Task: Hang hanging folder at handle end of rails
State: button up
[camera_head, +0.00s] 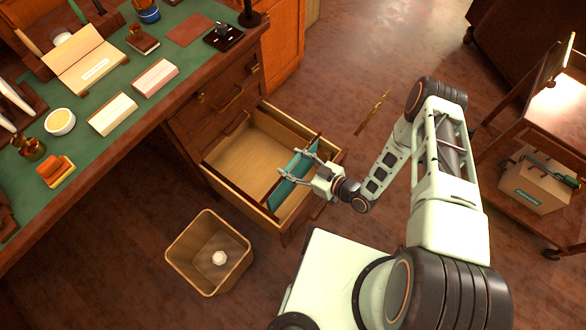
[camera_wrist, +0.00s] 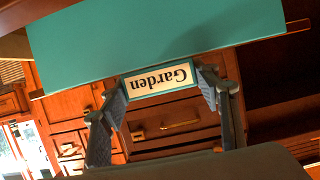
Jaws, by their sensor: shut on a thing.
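A teal hanging folder (camera_head: 291,180) stands across the front part of the open desk drawer, near the drawer front (camera_head: 312,186). In the wrist view the folder (camera_wrist: 165,40) fills the top, with brown rod ends sticking out both sides and a white tab reading "Garden" (camera_wrist: 160,79) upside down. My gripper (camera_head: 297,163) is shut on the folder at its tab; its fingers (camera_wrist: 164,90) flank the tab in the wrist view. The open drawer (camera_head: 246,156) has dark side edges. Whether the rod ends touch the rails cannot be told.
A wicker waste basket (camera_head: 209,253) with a crumpled white ball stands below the drawer. A wooden cart (camera_head: 520,150) with a cardboard box (camera_head: 533,186) is at right. Open floor lies beyond the drawer.

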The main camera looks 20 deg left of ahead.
aim_at(295, 174)
jog(key=shift+f, duration=0.45)
jog(key=shift+b, duration=0.35)
jog(key=shift+f+b, duration=2.1)
jog(key=shift+d+f+b, duration=0.1)
jog(key=shift+f+b, duration=1.3)
jog(key=shift+b, duration=0.4)
jog(key=o, duration=1.8)
jog(key=shift+r+p, duration=2.15)
jog(key=shift+r, duration=0.9)
